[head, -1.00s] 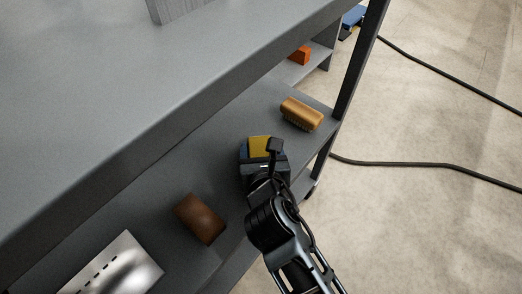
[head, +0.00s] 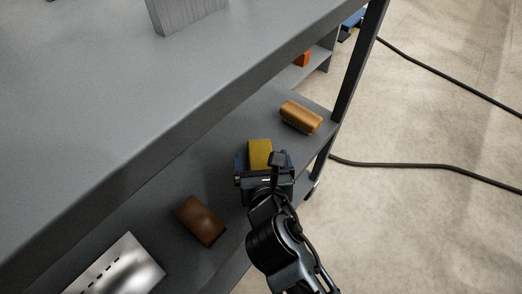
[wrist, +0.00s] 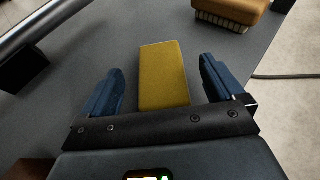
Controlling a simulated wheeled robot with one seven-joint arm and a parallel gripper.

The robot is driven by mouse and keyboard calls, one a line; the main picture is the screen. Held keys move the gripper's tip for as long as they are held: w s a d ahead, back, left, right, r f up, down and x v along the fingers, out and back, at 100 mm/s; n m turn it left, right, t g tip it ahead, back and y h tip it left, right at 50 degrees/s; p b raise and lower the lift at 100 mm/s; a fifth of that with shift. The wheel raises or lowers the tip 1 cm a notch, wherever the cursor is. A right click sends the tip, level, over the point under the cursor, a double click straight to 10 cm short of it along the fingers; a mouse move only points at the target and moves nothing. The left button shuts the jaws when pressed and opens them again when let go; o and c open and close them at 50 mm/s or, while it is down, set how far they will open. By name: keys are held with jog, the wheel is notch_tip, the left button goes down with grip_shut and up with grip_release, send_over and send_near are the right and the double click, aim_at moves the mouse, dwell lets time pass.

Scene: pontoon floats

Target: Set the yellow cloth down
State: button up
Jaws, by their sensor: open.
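The yellow cloth (head: 260,153) is a folded, flat block lying on the grey lower shelf (head: 225,150). In the wrist view the yellow cloth (wrist: 164,76) lies between the two blue fingers, with a gap on each side. My gripper (head: 262,160) is open at the cloth's near end; it also shows in the wrist view (wrist: 160,88).
A wooden brush (head: 301,116) lies beyond the cloth, near the shelf's right end. A brown block (head: 200,220) and a shiny metal piece (head: 118,270) lie to the left. The upper shelf (head: 130,90) overhangs. An orange object (head: 302,58) sits farther back.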

jog(key=p+v, duration=0.2)
jog(key=v, duration=0.7)
jog(key=shift+w, duration=0.1)
jog(key=s+d+f+m+y, duration=0.1)
jog(key=s+d+m, duration=1.25)
jog(key=m, duration=0.35)
jog(key=s+d+r+m+h, duration=0.1)
jog(key=s+d+r+m, duration=0.3)
jog(key=m, duration=0.6)
jog(key=s+d+r+m+t+h, duration=0.1)
jog(key=s+d+r+m, duration=0.2)
jog(key=s+r+m, duration=0.4)
jog(key=s+m, duration=0.1)
jog(key=m, duration=0.2)
jog(key=shift+s+d+r+h, duration=0.25)
jog(key=shift+s+d+h, duration=0.05)
jog(key=shift+s+d, duration=0.05)
